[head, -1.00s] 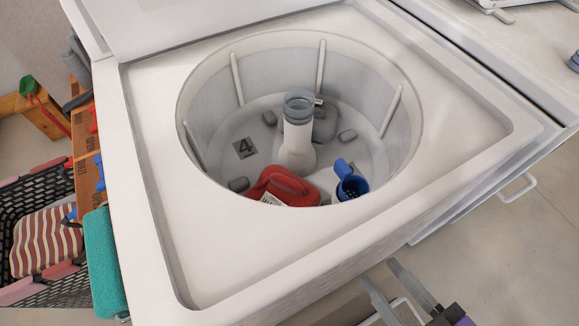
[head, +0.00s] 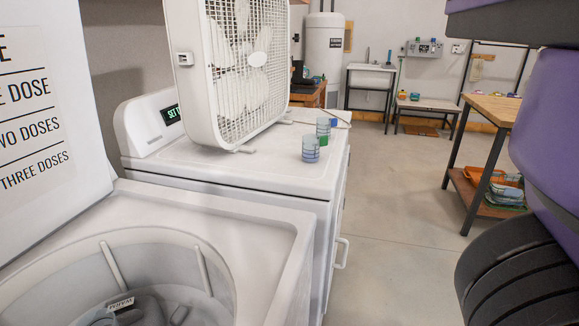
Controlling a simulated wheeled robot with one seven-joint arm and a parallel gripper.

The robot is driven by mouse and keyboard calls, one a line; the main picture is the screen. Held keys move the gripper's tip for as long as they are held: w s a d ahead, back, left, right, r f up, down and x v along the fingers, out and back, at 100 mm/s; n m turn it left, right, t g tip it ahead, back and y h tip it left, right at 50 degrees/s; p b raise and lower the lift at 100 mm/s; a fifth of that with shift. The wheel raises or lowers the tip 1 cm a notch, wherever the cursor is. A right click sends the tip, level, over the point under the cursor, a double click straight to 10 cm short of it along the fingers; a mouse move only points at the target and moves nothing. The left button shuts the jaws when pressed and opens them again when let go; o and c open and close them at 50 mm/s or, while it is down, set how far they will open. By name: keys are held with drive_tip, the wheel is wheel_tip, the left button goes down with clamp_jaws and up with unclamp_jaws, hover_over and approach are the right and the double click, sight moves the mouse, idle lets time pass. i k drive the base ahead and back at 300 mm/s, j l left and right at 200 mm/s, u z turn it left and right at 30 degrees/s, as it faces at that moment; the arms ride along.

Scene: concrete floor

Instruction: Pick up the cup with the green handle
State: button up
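Two small cups stand on top of the white appliance with the fan, near its right edge. The nearer cup (head: 310,149) looks bluish and banded. The farther cup (head: 323,125) has a clear bluish upper part, and a green part (head: 323,140) shows just below it, behind the nearer cup. They are too small to tell which cup the green belongs to, or if it is a handle. My gripper is out of view. A purple part of my arm (head: 552,150) fills the right edge, apart from the cups.
A white box fan (head: 235,70) stands left of the cups. The open washer tub (head: 150,250) is in the foreground. A wooden table (head: 495,110) stands at right. Clear concrete floor (head: 395,220) lies between the appliances and the table.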

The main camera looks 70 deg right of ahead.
sight(311, 143)
drive_tip(key=z, duration=1.55)
